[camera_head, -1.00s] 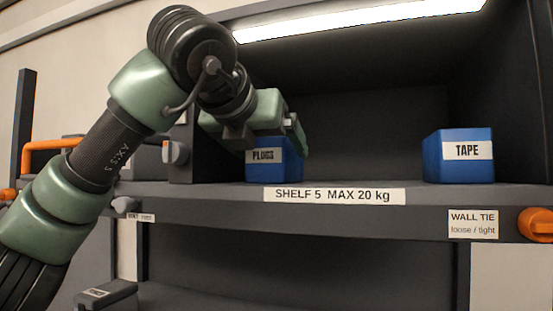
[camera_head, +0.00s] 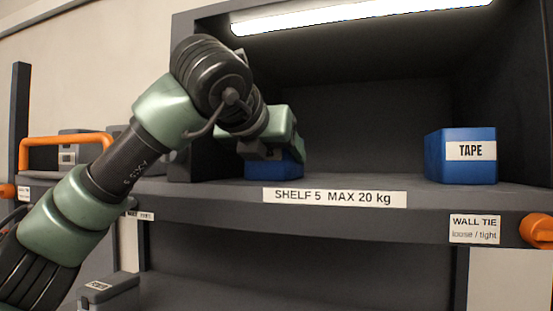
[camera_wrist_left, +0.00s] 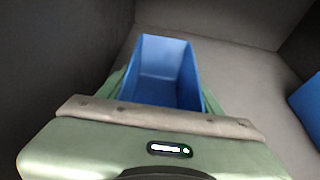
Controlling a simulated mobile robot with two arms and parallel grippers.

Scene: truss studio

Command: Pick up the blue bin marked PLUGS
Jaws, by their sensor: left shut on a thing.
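The blue PLUGS bin (camera_head: 275,168) stands on the shelf at the left of the lit bay. Its label is now hidden behind my left gripper (camera_head: 272,147), which reaches in over it from the left. In the left wrist view the bin (camera_wrist_left: 160,75) is open-topped and looks empty, with the green gripper fingers along its two sides. My left gripper is shut on the bin. The bin appears to rest on the shelf still; a gap beneath it cannot be made out. My right gripper is not in view.
A blue TAPE bin (camera_head: 460,157) stands at the right of the same shelf (camera_head: 350,180); its side shows in the left wrist view (camera_wrist_left: 308,105). The bay's left wall is close to my arm. An orange knob (camera_head: 537,230) sticks out at the right. The shelf between the bins is clear.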

